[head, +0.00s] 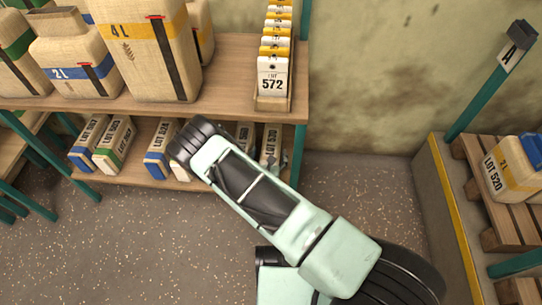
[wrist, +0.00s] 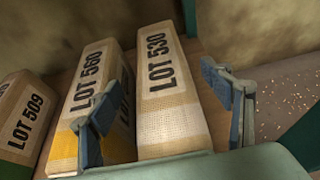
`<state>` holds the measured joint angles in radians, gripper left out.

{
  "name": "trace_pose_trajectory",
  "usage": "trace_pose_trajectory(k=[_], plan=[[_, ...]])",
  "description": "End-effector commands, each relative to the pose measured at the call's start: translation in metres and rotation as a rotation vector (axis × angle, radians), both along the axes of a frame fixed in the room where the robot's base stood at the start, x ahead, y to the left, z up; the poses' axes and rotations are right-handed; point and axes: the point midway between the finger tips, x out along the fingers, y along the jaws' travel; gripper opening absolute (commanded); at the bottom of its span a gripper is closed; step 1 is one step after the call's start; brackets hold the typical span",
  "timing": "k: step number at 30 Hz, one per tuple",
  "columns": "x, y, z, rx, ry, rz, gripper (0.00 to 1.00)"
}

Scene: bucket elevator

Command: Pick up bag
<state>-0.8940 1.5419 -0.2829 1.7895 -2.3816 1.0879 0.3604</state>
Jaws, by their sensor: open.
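Bags with printed lot labels stand on the lower shelf. In the wrist view the LOT 530 bag (wrist: 168,100), tan with a pale band, stands between the two open fingers of my gripper (wrist: 160,92), apparently not gripped. The LOT 560 bag (wrist: 88,85), with a yellow band, is just left of it; my left finger overlaps its front edge. The LOT 509 bag (wrist: 22,115), with a green band, is further left. In the head view my arm hides most of the gripper and part of this row; a bag (head: 270,143) shows beside it.
A teal post (head: 298,155) stands close at right. A pallet (head: 500,180) with a LOT 520 bag (head: 510,172) is far right. Floor (head: 100,245) is clear.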

Motion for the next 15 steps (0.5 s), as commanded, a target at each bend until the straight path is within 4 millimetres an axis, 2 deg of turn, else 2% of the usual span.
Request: trace_pose_trajectory(k=[9,15], plan=[[0.041,-0.004,-0.017,0.0,-0.002,-0.001,0.72],[0.043,-0.004,-0.016,0.001,0.0,-0.001,0.72]])
